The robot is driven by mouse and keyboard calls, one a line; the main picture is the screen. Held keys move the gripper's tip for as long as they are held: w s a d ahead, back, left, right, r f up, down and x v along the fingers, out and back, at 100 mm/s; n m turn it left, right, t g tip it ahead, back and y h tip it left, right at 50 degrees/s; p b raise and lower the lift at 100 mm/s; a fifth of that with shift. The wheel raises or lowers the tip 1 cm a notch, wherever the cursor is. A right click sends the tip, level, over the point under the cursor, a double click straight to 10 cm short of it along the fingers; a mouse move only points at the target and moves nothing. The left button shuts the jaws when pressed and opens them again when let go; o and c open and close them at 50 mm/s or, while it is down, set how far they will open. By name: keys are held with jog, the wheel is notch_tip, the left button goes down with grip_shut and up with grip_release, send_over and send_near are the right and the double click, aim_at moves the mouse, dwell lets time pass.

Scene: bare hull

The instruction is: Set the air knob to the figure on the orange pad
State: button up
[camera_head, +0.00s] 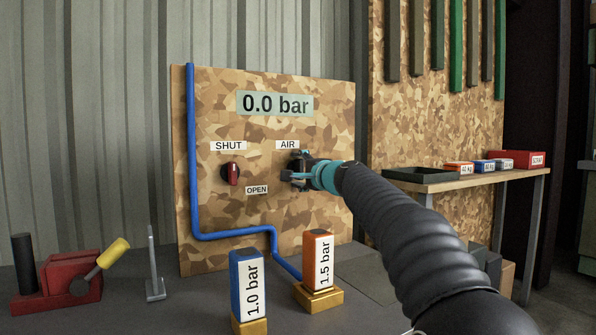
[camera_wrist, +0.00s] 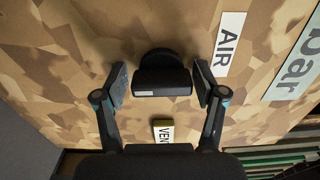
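The air knob (camera_wrist: 162,78) is black and sits under the AIR label (camera_wrist: 228,45) on a camouflage-patterned board. In the wrist view my gripper (camera_wrist: 160,85) has its two fingers on either side of the knob, with a gap visible on each side. In the head view my gripper (camera_head: 297,172) is at the board below the AIR label and mostly hides the knob. The display (camera_head: 275,104) reads 0.0 bar. The orange pad (camera_head: 317,260) stands upright on a yellow base and reads 1.5 bar. A blue pad (camera_head: 248,287) beside it reads 1.0 bar.
A red valve handle (camera_head: 231,174) sits between SHUT and OPEN labels. A blue pipe (camera_head: 192,150) runs down the board. A partly hidden VENT label (camera_wrist: 163,132) shows near the knob. A red device (camera_head: 72,278) stands left; a shelf (camera_head: 455,181) with boxes stands right.

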dwell(0.3)
jog(key=shift+s+d+r, duration=0.15)
jog(key=shift+s+d, duration=0.2)
jog(key=v, duration=1.1)
